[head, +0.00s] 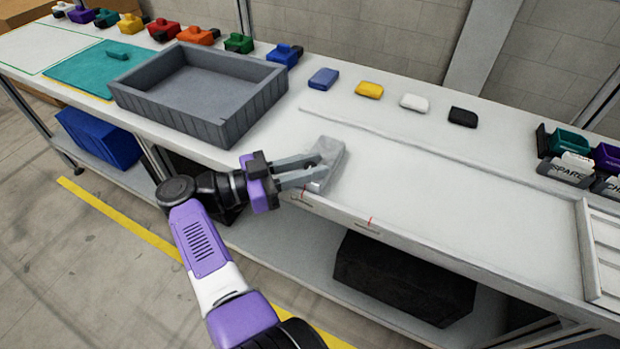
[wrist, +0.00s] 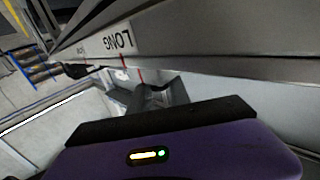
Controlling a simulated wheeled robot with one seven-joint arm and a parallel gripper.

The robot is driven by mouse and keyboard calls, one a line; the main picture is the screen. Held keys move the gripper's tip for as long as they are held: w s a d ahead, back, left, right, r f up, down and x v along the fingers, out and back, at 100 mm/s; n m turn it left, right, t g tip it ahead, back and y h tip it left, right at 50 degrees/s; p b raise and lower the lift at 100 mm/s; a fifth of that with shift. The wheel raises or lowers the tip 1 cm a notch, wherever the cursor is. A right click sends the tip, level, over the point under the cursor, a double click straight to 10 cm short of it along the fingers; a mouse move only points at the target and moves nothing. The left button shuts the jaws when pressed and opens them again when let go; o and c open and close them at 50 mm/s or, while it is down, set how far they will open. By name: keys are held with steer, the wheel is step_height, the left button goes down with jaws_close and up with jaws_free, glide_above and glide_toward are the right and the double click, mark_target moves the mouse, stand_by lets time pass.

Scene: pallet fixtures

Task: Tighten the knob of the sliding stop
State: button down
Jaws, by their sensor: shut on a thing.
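The sliding stop (head: 328,157) is a light grey block at the front edge of the white bench, close to a red mark on that edge. My gripper (head: 312,172) reaches it from the left, with its two grey fingers against the block's near side. The fingers are shut on what appears to be the stop's knob, which they mostly hide. In the wrist view my gripper (wrist: 153,92) shows beyond its purple body, close to the bench edge. I cannot tell how tight the knob is.
A bench-edge label reads LONG (wrist: 118,42), near red marks. A grey tray (head: 135,98) stands left of the stop. Blue, yellow, white and black blocks (head: 463,117) line the back. Labelled bins (head: 566,170) stand at right. The bench right of the stop is clear.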

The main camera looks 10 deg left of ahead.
steer(key=shift+w+d+f+m+g+h+b, duration=0.15)
steer(key=shift+m+g+b, duration=0.3)
steer(key=shift+b, duration=1.1)
steer(key=shift+a+f+m+g+h+b, duration=0.1)
steer(key=shift+m+g+h+b, duration=0.3)
steer(key=shift+b, duration=1.1)
steer(key=shift+w+d+f+m+g+h+b, duration=0.15)
steer(key=shift+g+b, duration=0.5)
steer(key=shift+b, duration=0.9)
steer(key=shift+s+r+m+g+b, duration=0.2)
steer(key=shift+r+m+g+b, duration=0.35)
steer(key=shift+b, duration=1.3)
steer(key=shift+f, duration=0.1)
steer(key=c, duration=1.2)
jaws_free()
steer(key=shift+c, duration=0.2)
steer(key=shift+o, duration=0.2)
steer(key=shift+a, duration=0.1)
steer(key=shift+a, duration=0.1)
